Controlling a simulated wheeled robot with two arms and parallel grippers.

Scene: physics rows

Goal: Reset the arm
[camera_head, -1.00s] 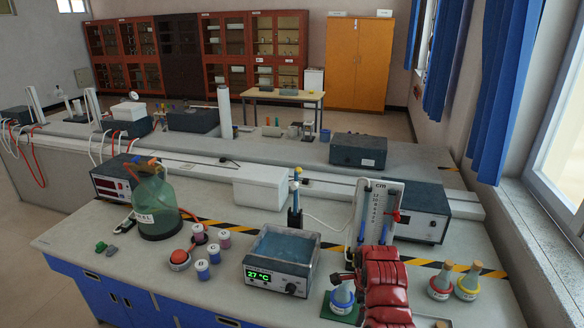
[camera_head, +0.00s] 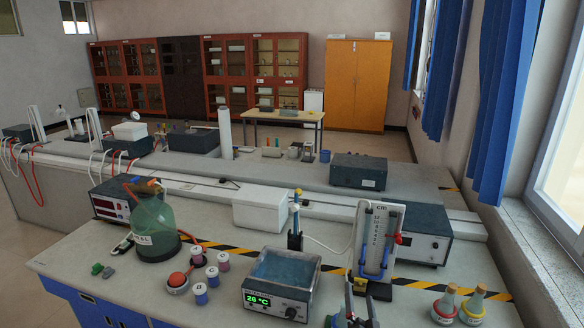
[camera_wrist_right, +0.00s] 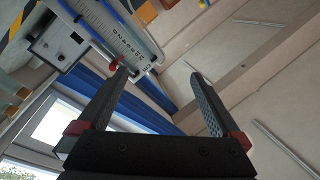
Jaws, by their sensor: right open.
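My right gripper (camera_head: 360,300) shows at the bottom of the head view, right of the water bath, with its two dark fingers pointing up. In the right wrist view its two fingers (camera_wrist_right: 160,95) stand wide apart with nothing between them. Beyond them are the cm scale board (camera_wrist_right: 122,40), a wall and a window. My left gripper is not in view.
The water bath (camera_head: 277,297) reads 26 °C. The cm scale stand (camera_head: 377,240) is just behind my right gripper. A green-tinted bottle (camera_head: 155,225) and several small jars stand at left.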

